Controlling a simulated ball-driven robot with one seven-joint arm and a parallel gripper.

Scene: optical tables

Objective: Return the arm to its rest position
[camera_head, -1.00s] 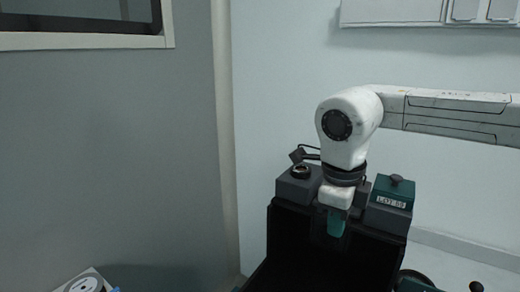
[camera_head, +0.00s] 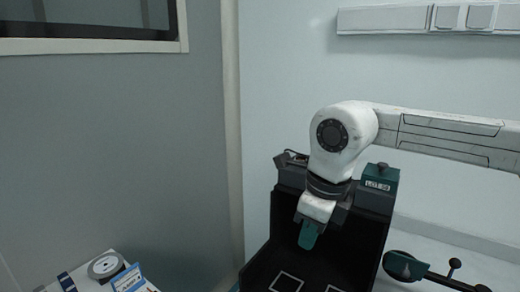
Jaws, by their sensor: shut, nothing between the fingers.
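My arm (camera_head: 440,131) reaches in from the right edge, white, with its round joint above a black open-fronted stand. My gripper (camera_head: 307,240) hangs from the wrist with teal fingertips pointing down and slightly left. It is shut and empty, in front of the stand's dark back panel and above its floor. The wrist hides part of the stand's top edge.
The black stand (camera_head: 258,272) has white square outlines on its floor. A teal-topped labelled block (camera_head: 378,181) sits on its back edge. A dark handled device (camera_head: 405,266) is at right. A white surface with a round disc (camera_head: 105,266) is at lower left. A wall-mounted box (camera_head: 385,20) is above.

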